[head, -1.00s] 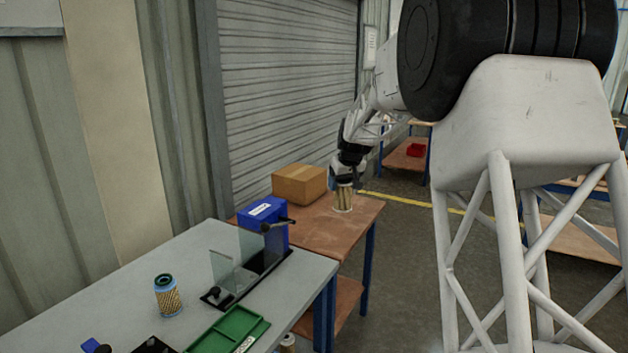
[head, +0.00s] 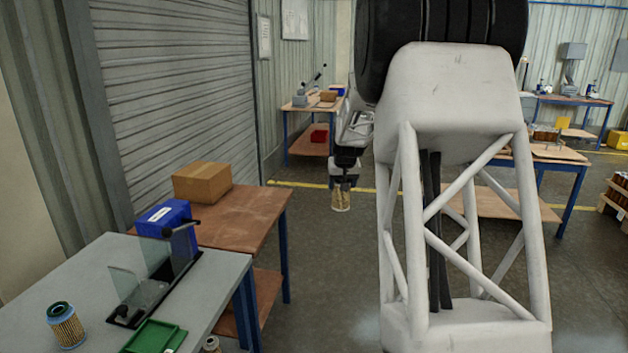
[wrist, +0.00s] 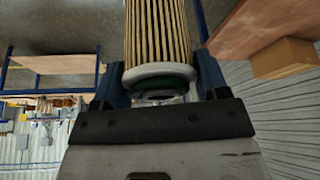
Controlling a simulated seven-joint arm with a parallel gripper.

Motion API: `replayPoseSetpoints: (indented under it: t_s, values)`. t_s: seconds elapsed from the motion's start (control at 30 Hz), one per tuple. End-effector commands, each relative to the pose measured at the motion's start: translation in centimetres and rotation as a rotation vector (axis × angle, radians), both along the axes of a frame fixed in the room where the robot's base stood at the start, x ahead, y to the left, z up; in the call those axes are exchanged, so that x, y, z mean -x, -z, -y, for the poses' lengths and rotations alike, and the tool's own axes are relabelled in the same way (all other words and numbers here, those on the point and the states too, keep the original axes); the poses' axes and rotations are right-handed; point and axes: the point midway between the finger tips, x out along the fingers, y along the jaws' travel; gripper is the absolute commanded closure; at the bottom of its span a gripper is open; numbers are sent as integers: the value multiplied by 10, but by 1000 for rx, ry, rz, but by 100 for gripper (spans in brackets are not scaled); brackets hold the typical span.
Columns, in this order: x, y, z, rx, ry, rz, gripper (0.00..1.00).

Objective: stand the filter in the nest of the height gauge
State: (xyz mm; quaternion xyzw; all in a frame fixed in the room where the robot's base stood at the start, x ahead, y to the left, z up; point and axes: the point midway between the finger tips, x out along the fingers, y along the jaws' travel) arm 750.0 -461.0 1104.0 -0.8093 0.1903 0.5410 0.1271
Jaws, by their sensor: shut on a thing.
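My gripper (head: 344,182) is shut on a filter (head: 341,200), a tan pleated cylinder with pale end caps. In the head view it hangs roughly upright, with floor behind it, right of the near wooden table. In the wrist view the filter (wrist: 156,35) sits between the two blue fingers of my gripper (wrist: 162,82), and its white cap with a green ring faces the palm. I cannot tell for sure which device is the height gauge. A grey device with a raised lever (head: 303,98) stands on the far bench, and a grey stand (head: 572,68) on the far right bench.
A cardboard box (head: 202,182) stands on the near wooden table (head: 240,222). Open floor lies around my gripper.

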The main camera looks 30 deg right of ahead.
Motion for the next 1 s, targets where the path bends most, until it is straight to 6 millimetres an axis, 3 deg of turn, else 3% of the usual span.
replayPoseSetpoints:
  t_s: [0.1,0.2,0.7,1.0]
  values:
    - [20,5,27,1,59,0,58]
    - [30,7,41,0,91,0,58]
    - [71,18,85,1,191,1,58]
    - [62,23,57,-2,83,-1,58]
